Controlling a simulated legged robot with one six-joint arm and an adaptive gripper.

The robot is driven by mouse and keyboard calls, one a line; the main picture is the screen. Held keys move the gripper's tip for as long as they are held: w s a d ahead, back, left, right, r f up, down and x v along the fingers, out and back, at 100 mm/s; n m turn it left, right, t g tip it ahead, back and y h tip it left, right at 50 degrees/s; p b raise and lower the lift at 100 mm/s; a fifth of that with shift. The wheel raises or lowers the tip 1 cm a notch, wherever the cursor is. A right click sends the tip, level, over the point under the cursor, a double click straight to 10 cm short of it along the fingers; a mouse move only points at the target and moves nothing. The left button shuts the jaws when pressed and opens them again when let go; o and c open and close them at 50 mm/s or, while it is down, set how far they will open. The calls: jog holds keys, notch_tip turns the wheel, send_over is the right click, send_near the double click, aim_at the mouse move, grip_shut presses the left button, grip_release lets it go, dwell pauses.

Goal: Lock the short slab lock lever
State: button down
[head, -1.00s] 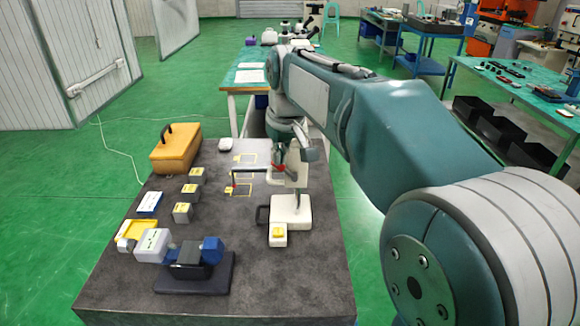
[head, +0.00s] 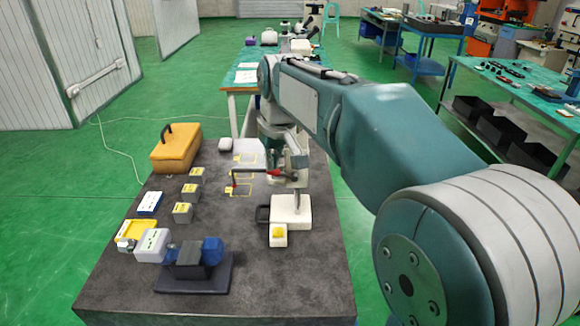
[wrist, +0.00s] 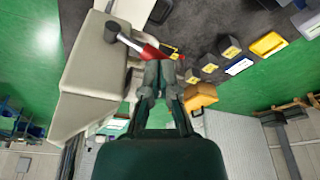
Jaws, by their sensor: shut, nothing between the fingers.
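The lock lever (head: 252,172) is a dark bar with red parts, beside the post of a pale stand (head: 291,211) on the dark table. In the wrist view a red lever part (wrist: 150,52) joins a grey rod ending in a dark knob (wrist: 112,30). My gripper (wrist: 158,70) is shut and empty, its fingertips close to the red part; I cannot tell whether they touch. In the head view my gripper is mostly hidden by my wrist, near the lever's right end. Which way the lever locks does not show.
A yellow-orange box (head: 176,150) stands at the table's back left. Several small grey blocks (head: 183,211) and a blue-and-grey device (head: 195,262) lie left of the stand. A small white block with a yellow top (head: 278,235) is in front. The table's front right is clear.

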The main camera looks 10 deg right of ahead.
jog(key=v, duration=0.3)
jog(key=w+v, duration=0.1)
jog(key=v, duration=0.1)
jog(key=shift+a+r, duration=0.2)
jog(key=shift+r, duration=0.3)
